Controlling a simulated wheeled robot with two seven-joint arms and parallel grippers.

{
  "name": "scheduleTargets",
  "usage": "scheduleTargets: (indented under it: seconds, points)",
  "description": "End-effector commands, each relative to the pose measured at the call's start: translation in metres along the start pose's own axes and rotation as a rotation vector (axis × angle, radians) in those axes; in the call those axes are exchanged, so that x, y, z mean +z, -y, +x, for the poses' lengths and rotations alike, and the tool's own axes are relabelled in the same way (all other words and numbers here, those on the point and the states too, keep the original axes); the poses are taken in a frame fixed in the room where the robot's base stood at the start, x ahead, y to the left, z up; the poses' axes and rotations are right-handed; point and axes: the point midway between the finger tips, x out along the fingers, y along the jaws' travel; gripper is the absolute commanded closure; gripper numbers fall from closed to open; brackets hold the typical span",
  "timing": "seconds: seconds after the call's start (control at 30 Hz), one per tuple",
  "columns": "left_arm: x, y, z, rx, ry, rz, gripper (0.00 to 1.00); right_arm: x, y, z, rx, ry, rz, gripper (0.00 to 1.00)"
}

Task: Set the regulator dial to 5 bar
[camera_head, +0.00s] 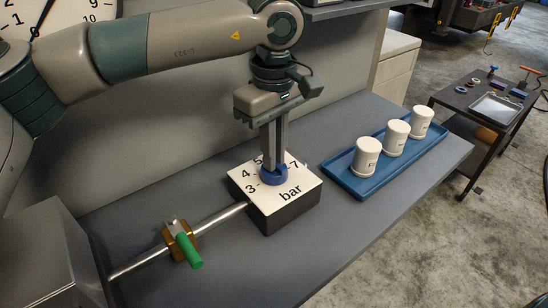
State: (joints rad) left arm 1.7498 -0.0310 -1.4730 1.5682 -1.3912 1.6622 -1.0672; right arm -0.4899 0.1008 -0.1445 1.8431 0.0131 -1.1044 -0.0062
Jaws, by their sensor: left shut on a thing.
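The regulator is a box (288,213) with a white top and dark sides, standing on the grey bench. Its top carries the printed numbers 3, 4, 5 and 7 and the word "bar". The blue dial (273,174) sits on the box's top. My left gripper (273,163) points straight down from above and is shut on the blue dial. Its fingers hide part of the scale around 5 and 6. I cannot tell where the dial's pointer stands. My right gripper is not in view.
A metal pipe (140,264) runs from the box to the left, with a brass valve (180,243) and its green handle (189,252). A blue tray (345,180) with three white canisters stands on the right. A dark cart (450,97) stands beyond. The bench front (360,240) is clear.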

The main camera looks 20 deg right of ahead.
Motion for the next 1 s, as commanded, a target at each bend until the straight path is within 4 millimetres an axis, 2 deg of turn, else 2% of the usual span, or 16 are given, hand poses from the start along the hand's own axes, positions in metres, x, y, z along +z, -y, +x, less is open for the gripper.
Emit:
scheduleTargets:
  seconds: [0.3,0.7,0.73,0.8,1.0]
  points:
    - [0.000,0.000,-0.001,0.002,0.000,0.103,1.00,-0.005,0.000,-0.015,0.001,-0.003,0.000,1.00]
    - [0.000,-0.001,-0.001,0.002,0.000,0.110,1.00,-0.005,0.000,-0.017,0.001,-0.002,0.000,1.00]
    - [0.000,-0.001,-0.001,0.002,0.000,0.110,0.86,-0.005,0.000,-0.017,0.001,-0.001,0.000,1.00]
    - [0.000,0.000,-0.001,0.002,0.000,0.110,0.72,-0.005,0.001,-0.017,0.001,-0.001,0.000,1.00]
    - [0.000,0.000,-0.001,0.001,0.000,0.110,0.72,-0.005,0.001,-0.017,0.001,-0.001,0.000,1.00]
